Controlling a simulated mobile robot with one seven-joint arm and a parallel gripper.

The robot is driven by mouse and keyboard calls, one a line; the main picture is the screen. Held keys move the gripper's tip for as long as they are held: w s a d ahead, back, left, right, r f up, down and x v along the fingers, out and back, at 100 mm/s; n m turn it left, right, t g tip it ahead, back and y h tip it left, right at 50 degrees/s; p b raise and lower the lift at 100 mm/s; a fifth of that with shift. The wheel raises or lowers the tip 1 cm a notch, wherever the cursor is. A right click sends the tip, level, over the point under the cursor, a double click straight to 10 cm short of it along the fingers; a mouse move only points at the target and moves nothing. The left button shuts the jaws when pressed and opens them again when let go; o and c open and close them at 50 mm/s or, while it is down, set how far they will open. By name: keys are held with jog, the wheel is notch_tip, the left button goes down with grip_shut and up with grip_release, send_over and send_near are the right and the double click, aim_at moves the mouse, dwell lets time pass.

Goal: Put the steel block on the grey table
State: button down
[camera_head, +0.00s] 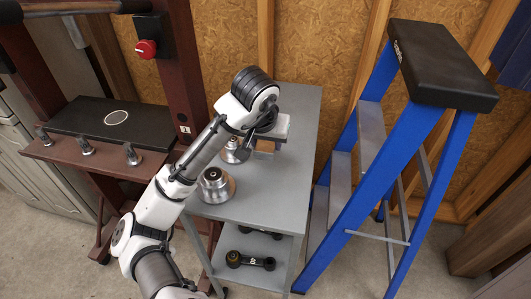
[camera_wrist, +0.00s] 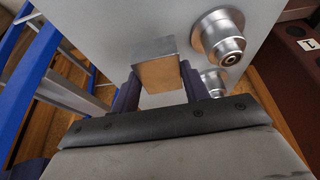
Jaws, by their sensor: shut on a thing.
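The steel block (camera_wrist: 158,70) is a small metal block with a brownish, reflective near face in the wrist view. My gripper (camera_wrist: 160,82) is shut on it, with one dark finger on each side. In the head view my gripper (camera_head: 272,140) is over the far part of the grey table (camera_head: 255,205), and the block is mostly hidden there. The grey tabletop (camera_wrist: 110,30) fills the background behind the block in the wrist view. I cannot tell whether the block touches the tabletop or hangs just above it.
A round stepped metal part (camera_head: 214,186) stands on the near left of the tabletop, and another (camera_head: 235,150) stands beside my gripper. A lower shelf holds a dark linkage (camera_head: 250,261). A blue stepladder (camera_head: 400,150) stands right; a dark red press frame (camera_head: 185,70) stands left. The tabletop's right side is clear.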

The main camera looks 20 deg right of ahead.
aim_at(266, 154)
jog(key=shift+f, duration=2.05)
jog(key=shift+f, duration=0.2)
jog(key=c, duration=0.7)
grip_release()
jog(key=v, duration=1.2)
jog(key=shift+s+r, duration=0.1)
jog(key=shift+r, duration=0.05)
